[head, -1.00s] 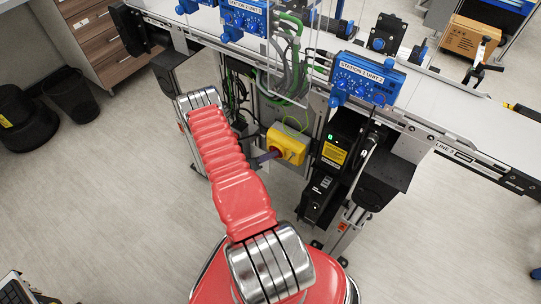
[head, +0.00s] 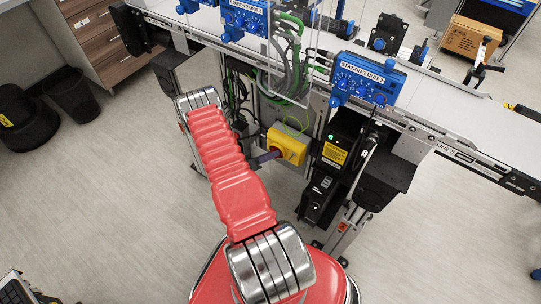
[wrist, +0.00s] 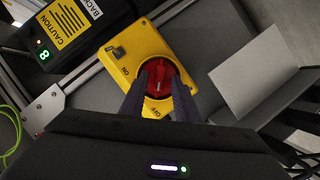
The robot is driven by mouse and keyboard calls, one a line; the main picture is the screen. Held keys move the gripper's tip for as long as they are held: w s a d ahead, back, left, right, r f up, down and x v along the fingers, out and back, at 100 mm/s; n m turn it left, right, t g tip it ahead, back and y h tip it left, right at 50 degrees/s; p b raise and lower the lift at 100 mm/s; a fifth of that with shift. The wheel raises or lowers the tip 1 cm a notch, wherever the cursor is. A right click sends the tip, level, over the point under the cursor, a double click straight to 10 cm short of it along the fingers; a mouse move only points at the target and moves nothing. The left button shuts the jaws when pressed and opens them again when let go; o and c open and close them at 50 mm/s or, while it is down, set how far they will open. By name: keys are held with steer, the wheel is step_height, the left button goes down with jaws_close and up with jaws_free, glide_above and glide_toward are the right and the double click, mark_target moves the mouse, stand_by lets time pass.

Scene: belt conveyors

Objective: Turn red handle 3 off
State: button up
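The red handle (wrist: 158,79) is a rotary switch on a yellow box (wrist: 128,45) in the wrist view. OFF and ON labels are printed on the yellow face around it. My gripper (wrist: 158,75) points at the handle, with one dark finger on each side of it. The fingers stand apart with the red handle showing between them; whether they touch it is unclear. In the head view the yellow box (head: 291,143) sits under the conveyor, and a dark finger (head: 267,157) reaches its left side. My arm hides the rest of the gripper there.
A black unit with a yellow caution label (head: 333,154) stands right of the box; a green "8" display (wrist: 44,55) shows on it. Green cables (head: 293,78) hang above. A blue Station 1 Unit 2 panel (head: 367,80) sits on the conveyor's near edge.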

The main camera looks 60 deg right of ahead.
steer(key=v, duration=1.3)
steer(key=shift+a, duration=0.25)
steer(key=shift+w+f, duration=0.1)
